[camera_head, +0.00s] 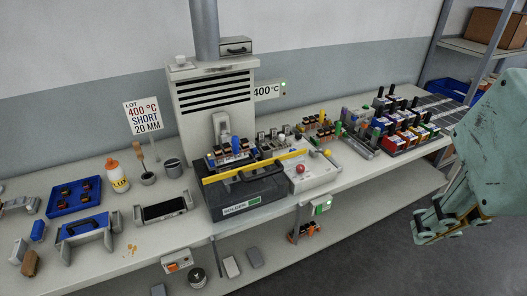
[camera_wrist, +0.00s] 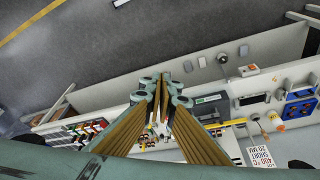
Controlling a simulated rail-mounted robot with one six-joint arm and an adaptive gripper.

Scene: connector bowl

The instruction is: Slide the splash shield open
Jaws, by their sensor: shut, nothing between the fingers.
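The splash shield (camera_head: 238,190) appears to be the dark panel at the front of the machine on the bench. It has a yellow strip along its top edge and a black handle on it. Connector parts show just behind and above the strip. In the wrist view a dark part of the machine (camera_wrist: 211,110) shows beyond my fingers, but the shield is hard to make out there. My gripper (camera_head: 432,218) is at the right of the head view, off the bench front and well apart from the shield. It also shows in the wrist view (camera_wrist: 162,95), shut and empty.
A white control box (camera_head: 312,178) with a red knob stands right of the shield. Racks of coloured connectors (camera_head: 405,130) fill the bench's right side. A blue tray (camera_head: 75,198), a bottle (camera_head: 117,178) and a sign (camera_head: 143,116) stand at left. The floor before the bench is clear.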

